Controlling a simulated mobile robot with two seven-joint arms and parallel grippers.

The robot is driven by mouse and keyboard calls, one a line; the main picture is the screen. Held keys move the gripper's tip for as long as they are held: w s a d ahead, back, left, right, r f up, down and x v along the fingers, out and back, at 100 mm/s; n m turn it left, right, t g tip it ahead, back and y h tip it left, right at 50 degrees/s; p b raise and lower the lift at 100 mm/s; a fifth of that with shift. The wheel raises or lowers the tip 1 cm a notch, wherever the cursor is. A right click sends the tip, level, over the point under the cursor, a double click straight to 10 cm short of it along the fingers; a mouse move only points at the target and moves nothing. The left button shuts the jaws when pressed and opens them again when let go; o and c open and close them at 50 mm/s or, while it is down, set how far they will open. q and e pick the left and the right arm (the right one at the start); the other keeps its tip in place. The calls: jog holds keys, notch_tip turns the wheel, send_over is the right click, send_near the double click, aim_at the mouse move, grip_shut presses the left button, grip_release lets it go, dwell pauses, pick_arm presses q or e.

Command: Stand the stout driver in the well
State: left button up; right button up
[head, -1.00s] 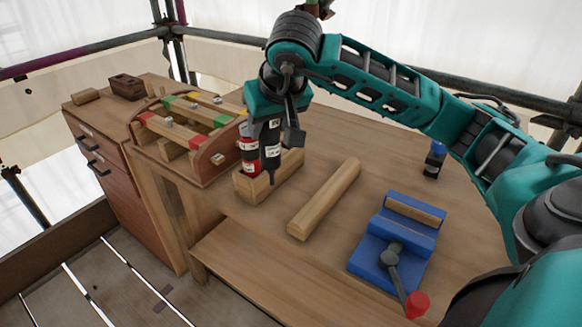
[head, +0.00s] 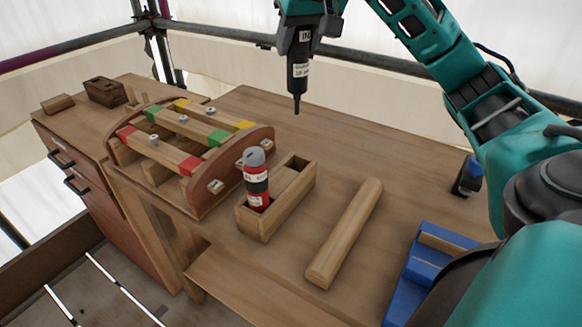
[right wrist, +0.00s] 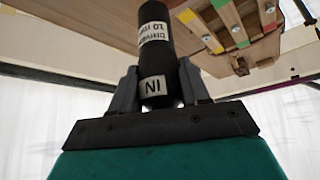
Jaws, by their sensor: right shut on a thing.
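My right gripper (head: 301,40) is shut on a black driver (head: 298,78) with white labels. It holds the driver upright, thin tip down, in the air above the back of the bench. In the right wrist view the driver (right wrist: 154,45) sits between the two fingers (right wrist: 160,88), and a label on it reads "DRIVER 10 mm". A wooden box (head: 262,226) stands on the bench below and nearer. A red and black bottle-like thing (head: 256,183) with a grey top stands in its near-left end; the rest of its inside shows only partly. My left gripper is out of view.
A wooden rack (head: 205,197) with coloured bars and bolts stands left of the box. A loose wooden bar (head: 345,232) lies to its right. A blue vise (head: 420,265) is at the lower right, partly behind my arm. A dark blue-topped bottle (head: 467,177) stands further right. The back of the bench is clear.

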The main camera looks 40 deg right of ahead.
aim_at(302, 73)
jog(key=f+b, duration=0.1)
jog(key=f, duration=0.3)
jog(key=f+b, duration=0.1)
jog(key=f, duration=0.2)
jog(key=shift+s+f, duration=0.2)
jog(key=shift+f, duration=0.15)
pick_arm(q)
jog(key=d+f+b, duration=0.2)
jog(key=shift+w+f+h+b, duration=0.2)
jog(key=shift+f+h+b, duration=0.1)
jog(key=shift+b, duration=0.1)
pick_arm(e)
notch_tip(302, 73, down, 12)
jog(key=shift+w, duration=0.1)
jog(key=shift+f, duration=0.15)
jog(key=o, duration=1.3)
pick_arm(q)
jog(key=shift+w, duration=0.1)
